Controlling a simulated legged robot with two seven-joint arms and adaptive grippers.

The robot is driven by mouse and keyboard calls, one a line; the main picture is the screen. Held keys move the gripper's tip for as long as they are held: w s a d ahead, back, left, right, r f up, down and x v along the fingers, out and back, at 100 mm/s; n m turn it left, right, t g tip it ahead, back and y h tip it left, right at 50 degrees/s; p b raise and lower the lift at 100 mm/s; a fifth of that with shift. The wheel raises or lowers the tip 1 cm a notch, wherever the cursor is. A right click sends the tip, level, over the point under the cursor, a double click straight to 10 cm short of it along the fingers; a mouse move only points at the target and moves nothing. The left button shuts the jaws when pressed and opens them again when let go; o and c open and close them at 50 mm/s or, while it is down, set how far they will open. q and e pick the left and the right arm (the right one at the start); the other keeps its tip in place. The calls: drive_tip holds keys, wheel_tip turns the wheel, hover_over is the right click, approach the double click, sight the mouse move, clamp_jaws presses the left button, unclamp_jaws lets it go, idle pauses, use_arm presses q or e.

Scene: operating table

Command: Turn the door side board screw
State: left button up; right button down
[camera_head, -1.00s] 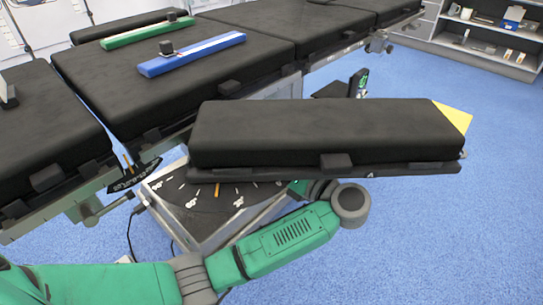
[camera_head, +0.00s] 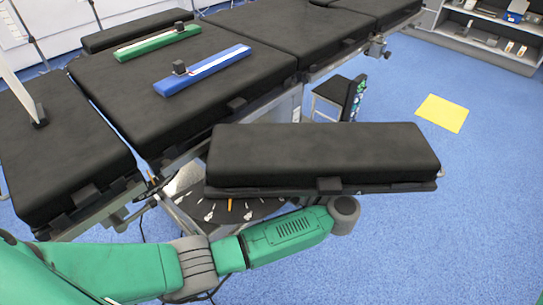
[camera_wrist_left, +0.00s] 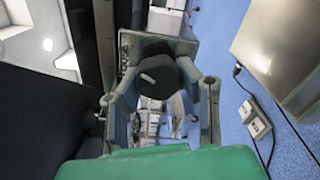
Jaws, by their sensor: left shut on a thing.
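A black padded side board (camera_head: 322,150) shows in the middle of the head view, beside the operating table. A dark clamp block (camera_head: 329,185) sits on its near edge. My left arm comes in from the left and its green forearm passes in front of the board; in this view its gripper is hidden behind and below the board. In the left wrist view, my left gripper (camera_wrist_left: 160,92) has its two fingers on either side of a round black knob (camera_wrist_left: 158,76), apparently the screw, and is shut on it. My right gripper is not in view.
The operating table (camera_head: 190,90) with black pads stands behind and left, bearing a green bar (camera_head: 158,43) and a blue bar (camera_head: 203,70). A yellow sheet (camera_head: 442,113) lies on the blue floor, which is clear at right. A shelf (camera_head: 480,40) stands at the back right.

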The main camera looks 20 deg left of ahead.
use_arm(q)
drive_tip(key=shift+w+d+m+p, duration=0.1)
drive_tip(key=shift+d+m+p, duration=0.25)
drive_tip(key=shift+m+p, duration=0.2)
drive_tip(key=o, duration=1.1)
drive_tip(key=shift+o, duration=0.4)
drive_tip(key=shift+d, duration=0.2)
